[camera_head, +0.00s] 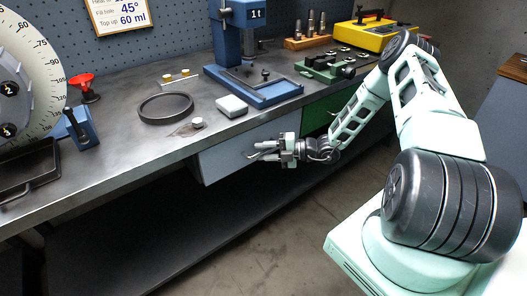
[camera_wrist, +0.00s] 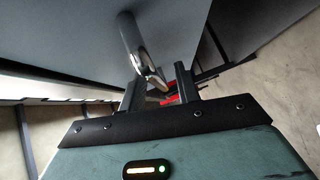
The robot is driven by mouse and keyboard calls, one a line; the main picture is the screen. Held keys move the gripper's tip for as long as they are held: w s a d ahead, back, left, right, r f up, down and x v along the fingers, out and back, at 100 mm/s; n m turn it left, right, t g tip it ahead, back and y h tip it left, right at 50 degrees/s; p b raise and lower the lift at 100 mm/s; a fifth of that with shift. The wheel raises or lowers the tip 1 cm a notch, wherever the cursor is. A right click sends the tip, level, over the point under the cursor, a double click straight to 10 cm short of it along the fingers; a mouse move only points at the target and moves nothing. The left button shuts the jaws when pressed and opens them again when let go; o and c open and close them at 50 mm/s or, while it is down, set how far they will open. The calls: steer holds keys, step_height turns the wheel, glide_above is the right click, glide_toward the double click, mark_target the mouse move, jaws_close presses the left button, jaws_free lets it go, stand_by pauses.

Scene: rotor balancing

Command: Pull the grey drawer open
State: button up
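The grey drawer (camera_head: 228,157) is under the front edge of the workbench; its front panel fills the upper left of the wrist view (camera_wrist: 75,35). I cannot tell whether it stands slightly out or is fully closed. Its handle (camera_wrist: 130,38) is a curved metal bar on that panel. My gripper (camera_head: 262,150) is at the right part of the drawer front. In the wrist view its two fingers (camera_wrist: 160,88) are apart, with the lower end of the handle between them. Contact with the handle cannot be made out.
A green drawer (camera_head: 316,118) is right of the grey one, partly behind my arm. A dark lower shelf (camera_head: 130,225) lies below; the floor in front is bare.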

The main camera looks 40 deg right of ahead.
steer(key=shift+w+a, duration=0.1)
jaws_close()
steer(key=s+d+p, duration=0.1)
steer(key=s+p, duration=0.4)
steer(key=s, duration=2.7)
steer(key=shift+s+p, duration=0.35)
steer(key=shift+s, duration=0.05)
steer(key=shift+d, duration=0.1)
jaws_free()
